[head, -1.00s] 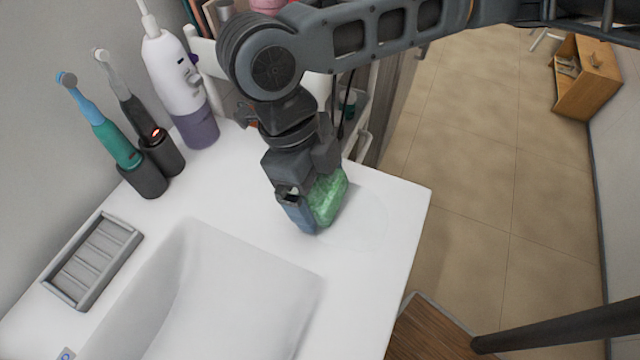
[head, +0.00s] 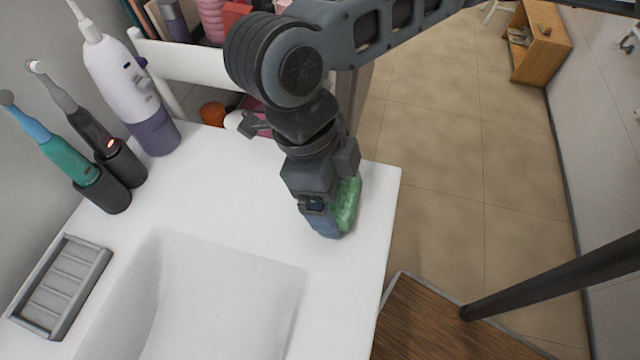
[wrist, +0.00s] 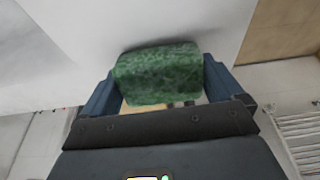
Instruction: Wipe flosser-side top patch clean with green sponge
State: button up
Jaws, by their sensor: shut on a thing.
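The green sponge (head: 346,205) is held in my gripper (head: 326,232), low at the right part of the white sink top (head: 240,190), close to its right edge. In the wrist view the sponge (wrist: 157,74) sits between both blue fingers of my gripper (wrist: 160,85), with the white surface just beyond it. I cannot tell whether the sponge touches the top. The white and purple flosser (head: 128,92) stands at the back left of the top. No patch shows clearly on the top now; the gripper and sponge hide part of that area.
Two electric toothbrushes, one teal (head: 70,155) and one dark (head: 95,130), stand in dark bases left of the flosser. A grey soap dish (head: 62,287) lies front left, beside the sink basin (head: 215,305). A cart with cosmetics (head: 190,62) stands behind. The top between flosser and gripper is clear.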

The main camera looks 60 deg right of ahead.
jog(key=shift+s+d, duration=0.2)
jog(key=shift+s, duration=0.5)
notch_tip(320, 180, up, 7)
jog(key=p, duration=0.5)
jog(key=shift+w+f, duration=0.15)
